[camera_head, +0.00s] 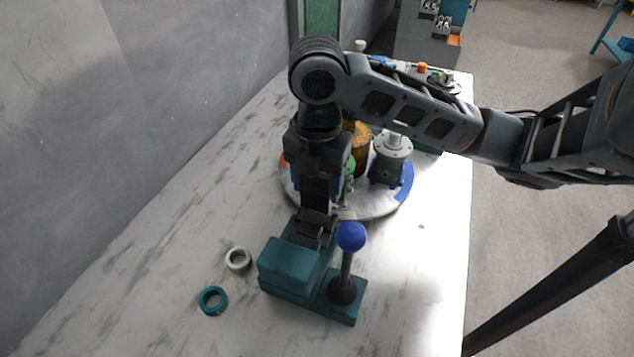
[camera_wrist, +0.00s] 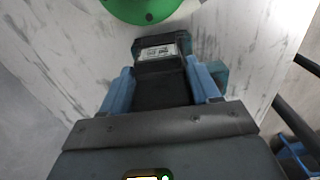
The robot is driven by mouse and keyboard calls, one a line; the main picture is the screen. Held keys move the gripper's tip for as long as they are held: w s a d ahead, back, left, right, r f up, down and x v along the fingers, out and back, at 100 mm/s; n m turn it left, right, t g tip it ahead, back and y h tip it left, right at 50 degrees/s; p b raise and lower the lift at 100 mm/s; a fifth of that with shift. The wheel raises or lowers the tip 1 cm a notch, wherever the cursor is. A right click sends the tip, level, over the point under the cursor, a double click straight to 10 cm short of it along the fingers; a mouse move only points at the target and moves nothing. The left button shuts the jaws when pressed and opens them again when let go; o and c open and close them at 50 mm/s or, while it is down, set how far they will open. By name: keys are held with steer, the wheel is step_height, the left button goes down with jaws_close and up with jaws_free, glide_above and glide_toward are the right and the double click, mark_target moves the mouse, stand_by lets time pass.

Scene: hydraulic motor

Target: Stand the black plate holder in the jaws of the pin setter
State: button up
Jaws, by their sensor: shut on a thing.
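The teal pin setter (camera_head: 290,265) stands on the table in the head view, with a blue ball-topped lever (camera_head: 351,237) at its right. The black plate holder (camera_head: 314,224) is below my gripper (camera_head: 318,192), with its lower end at the top of the pin setter, by the jaws. Whether it is seated between the jaws or just above them I cannot tell. In the wrist view, the blue fingers of my gripper (camera_wrist: 162,88) are shut on the black plate holder (camera_wrist: 160,95). A dark block with a white label (camera_wrist: 160,52) shows beyond the fingertips.
A round turntable (camera_head: 375,208) behind the pin setter carries a grey motor part (camera_head: 392,160) and other parts. A white ring (camera_head: 237,259) and a teal ring (camera_head: 212,300) lie left of the pin setter. The table's front left is clear.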

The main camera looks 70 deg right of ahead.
steer(key=shift+f+b, duration=1.2)
steer(key=shift+b, duration=0.25)
steer(key=shift+f, duration=0.85)
steer(key=o, duration=1.2)
steer(key=shift+o, duration=0.2)
step_height(320, 180, up, 5)
steer(key=p, duration=0.7)
steer(key=shift+r, duration=1)
